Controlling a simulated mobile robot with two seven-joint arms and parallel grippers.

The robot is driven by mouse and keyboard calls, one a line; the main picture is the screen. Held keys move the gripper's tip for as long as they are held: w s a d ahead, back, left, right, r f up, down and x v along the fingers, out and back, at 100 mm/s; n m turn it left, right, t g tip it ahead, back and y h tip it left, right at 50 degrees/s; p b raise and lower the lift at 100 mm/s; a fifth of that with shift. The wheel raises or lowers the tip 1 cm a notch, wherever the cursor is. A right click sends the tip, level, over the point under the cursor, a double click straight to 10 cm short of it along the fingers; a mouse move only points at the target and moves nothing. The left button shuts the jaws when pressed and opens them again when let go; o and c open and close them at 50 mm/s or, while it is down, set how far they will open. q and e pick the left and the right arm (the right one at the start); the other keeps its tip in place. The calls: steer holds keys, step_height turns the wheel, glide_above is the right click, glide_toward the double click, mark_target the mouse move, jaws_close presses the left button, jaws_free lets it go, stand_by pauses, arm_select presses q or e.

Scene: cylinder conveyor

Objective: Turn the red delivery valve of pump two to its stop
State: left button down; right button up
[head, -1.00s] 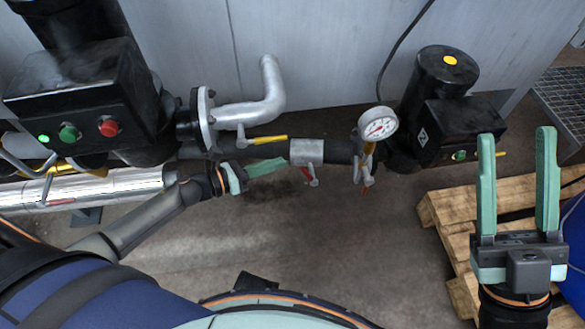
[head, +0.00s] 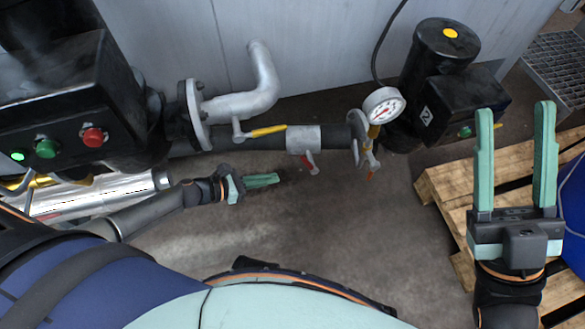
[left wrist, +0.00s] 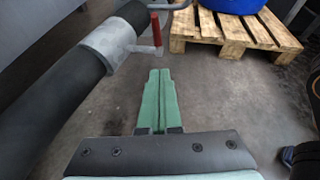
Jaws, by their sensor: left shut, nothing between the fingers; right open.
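The red valve handle (head: 310,161) hangs from a light grey valve body (head: 303,139) on the dark pipe. In the left wrist view the red handle (left wrist: 157,29) stands beyond and slightly left of the fingertips. My left gripper (head: 278,179) is shut and empty, left of and below the handle, apart from it. Its closed green fingers also show in the left wrist view (left wrist: 160,72). The black pump with a yellow cap (head: 446,60) stands at the pipe's right end; a pale mark shows on its box. My right gripper (head: 515,109) is open and empty over the pallet.
A wooden pallet (head: 440,187) is at right. The floor below the pipe is clear.

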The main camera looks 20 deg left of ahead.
mark_target(305, 162)
arm_select(q)
steer(key=w+d, duration=0.5)
steer(key=shift+w+d+r, duration=0.1)
steer(key=shift+d+r, duration=0.05)
steer(key=shift+w+d+r, duration=0.5)
steer(key=shift+d+r, duration=0.15)
steer(key=shift+d, duration=0.05)
steer(key=shift+w+d+r, duration=0.45)
steer(key=shift+d+r, duration=0.2)
